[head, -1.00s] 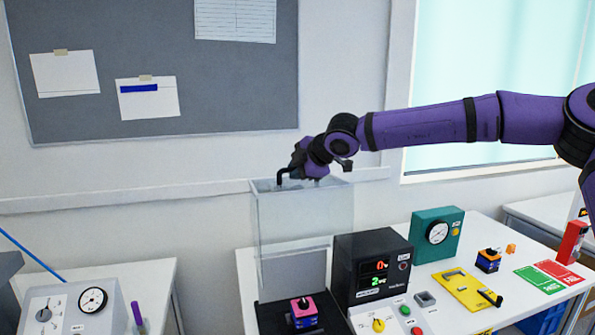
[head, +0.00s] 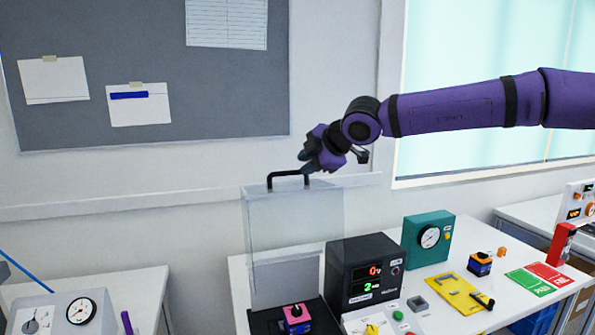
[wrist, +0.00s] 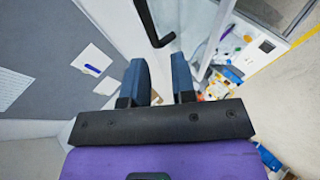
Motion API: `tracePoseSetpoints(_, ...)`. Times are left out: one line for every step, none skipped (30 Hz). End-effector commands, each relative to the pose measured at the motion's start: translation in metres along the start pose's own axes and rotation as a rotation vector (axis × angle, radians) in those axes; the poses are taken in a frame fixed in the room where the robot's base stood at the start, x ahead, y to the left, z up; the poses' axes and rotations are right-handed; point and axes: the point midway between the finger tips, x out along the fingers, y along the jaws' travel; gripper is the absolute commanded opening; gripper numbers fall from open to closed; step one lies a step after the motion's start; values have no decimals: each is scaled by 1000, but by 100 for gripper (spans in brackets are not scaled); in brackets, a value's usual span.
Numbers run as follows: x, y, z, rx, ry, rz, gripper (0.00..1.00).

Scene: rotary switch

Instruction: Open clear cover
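The clear cover (head: 293,230) is a see-through panel standing upright behind the black base (head: 266,322) of the tester, with a black bar handle (head: 288,175) on its top edge. The pink-topped rotary switch block (head: 297,318) sits uncovered on that base. My gripper (head: 309,168) is at the right end of the handle, close to it. In the wrist view my gripper (wrist: 158,60) has its two blue fingers apart with nothing between them, and the black handle (wrist: 148,22) lies beyond the fingertips.
A black display box (head: 362,270) stands right of the cover. A teal gauge box (head: 428,240), a yellow plate (head: 460,293) and green and red mats (head: 540,278) lie further right. The wall and pinboard (head: 150,60) are behind.

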Motion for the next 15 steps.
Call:
tracePoseSetpoints(-7, 0, 1, 0, -2, 1, 24)
tracePoseSetpoints(-10, 0, 1, 1, -1, 1, 24)
tracePoseSetpoints(-13, 0, 1, 1, -1, 0, 24)
tracePoseSetpoints(-16, 0, 1, 1, -1, 0, 24)
tracePoseSetpoints(-18, 0, 1, 1, -1, 0, 24)
tracePoseSetpoints(-20, 0, 1, 1, -1, 0, 24)
tracePoseSetpoints(-21, 0, 0, 1, 0, 0, 24)
tracePoseSetpoints(-22, 0, 0, 0, 0, 0, 24)
tracePoseSetpoints(-23, 0, 0, 0, 0, 0, 24)
tracePoseSetpoints(-24, 0, 0, 0, 0, 0, 24)
tracePoseSetpoints(-24, 0, 0, 0, 0, -1, 24)
tracePoseSetpoints(-24, 0, 0, 0, 0, -1, 24)
tracePoseSetpoints(-24, 0, 0, 0, 0, -1, 24)
tracePoseSetpoints(-24, 0, 0, 0, 0, -1, 24)
tracePoseSetpoints(-24, 0, 0, 0, 1, -1, 24)
